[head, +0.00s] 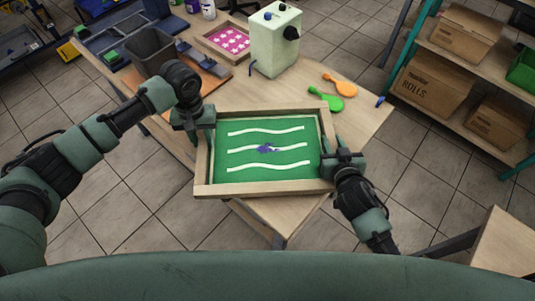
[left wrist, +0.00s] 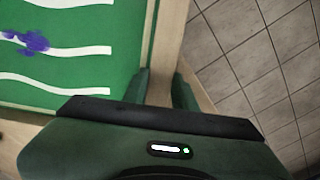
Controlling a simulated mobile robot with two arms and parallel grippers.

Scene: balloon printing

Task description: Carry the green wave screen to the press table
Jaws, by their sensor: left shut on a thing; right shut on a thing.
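The green wave screen (head: 265,174) is a wooden-framed green panel with three white wavy lines and a purple smudge in its middle. In the head view it is held in front of me, over the near corner of a wooden table (head: 362,107). My left gripper (head: 203,133) is shut on the frame's left side. The left wrist view shows its fingers (left wrist: 165,90) on either side of the wooden frame, with part of the green panel (left wrist: 75,70) beside it. My right gripper (head: 332,160) is shut on the frame's right side. The fingertips are partly hidden.
On the table are a pale green machine (head: 276,40), a pink screen with white shapes (head: 229,40), a dark bin (head: 152,50), and green (head: 324,98) and orange (head: 341,83) paddle-shaped items. Shelves with cardboard boxes (head: 437,83) stand right. Tiled floor (head: 420,200) is open at right.

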